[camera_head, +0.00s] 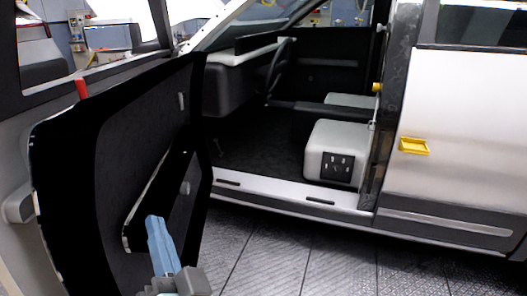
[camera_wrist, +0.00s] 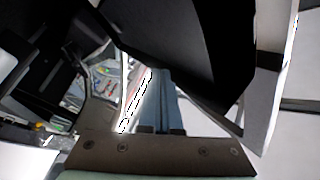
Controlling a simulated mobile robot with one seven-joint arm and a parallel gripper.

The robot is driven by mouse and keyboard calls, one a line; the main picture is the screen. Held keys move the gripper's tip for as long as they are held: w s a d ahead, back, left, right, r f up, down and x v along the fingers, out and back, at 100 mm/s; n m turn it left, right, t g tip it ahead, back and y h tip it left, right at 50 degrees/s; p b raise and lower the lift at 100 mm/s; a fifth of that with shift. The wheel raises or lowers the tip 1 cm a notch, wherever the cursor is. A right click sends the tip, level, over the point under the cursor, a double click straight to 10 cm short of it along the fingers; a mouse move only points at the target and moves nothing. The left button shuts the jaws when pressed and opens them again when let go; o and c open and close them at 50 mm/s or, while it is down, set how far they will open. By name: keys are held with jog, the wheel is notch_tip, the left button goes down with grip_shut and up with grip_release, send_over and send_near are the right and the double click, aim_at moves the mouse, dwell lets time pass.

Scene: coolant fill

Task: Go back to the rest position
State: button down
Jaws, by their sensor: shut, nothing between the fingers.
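My gripper (camera_head: 153,220) shows at the bottom of the head view, with its blue fingers shut and pointing up. Nothing is between the fingers. It overlaps the lower part of the open door's dark inner panel (camera_head: 150,130) in the picture; I cannot tell whether it touches the panel. In the wrist view the blue fingers (camera_wrist: 158,75) point away from the camera, close together. A large black shape, probably the door panel (camera_wrist: 190,40), fills the upper right there.
The rear door has a yellow handle (camera_head: 414,146). A red piece (camera_head: 81,88) sits on the open door's top edge. The tiled floor (camera_head: 300,255) is clear below the sill.

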jog(key=s+d+r+n+t+h+p, duration=0.1)
jog(key=s+d+r+t+h, duration=0.3)
jog(key=r, duration=0.7)
jog(key=s+d+r+n+t+h, duration=0.1)
jog(key=d+r+t+h, duration=0.2)
jog(key=d+r, duration=0.6)
jog(key=s+d+r+n+t+h+p, duration=0.1)
jog(key=s+d+r+t+h, duration=0.25)
jog(key=r, duration=1.05)
notch_tip(320, 180, up, 22)
jog(key=w+p, duration=0.1)
jog(key=p, duration=2.2)
jog(key=shift+w+a+r, duration=0.15)
jog(key=shift+a, duration=0.2)
jog(key=shift+g, duration=0.25)
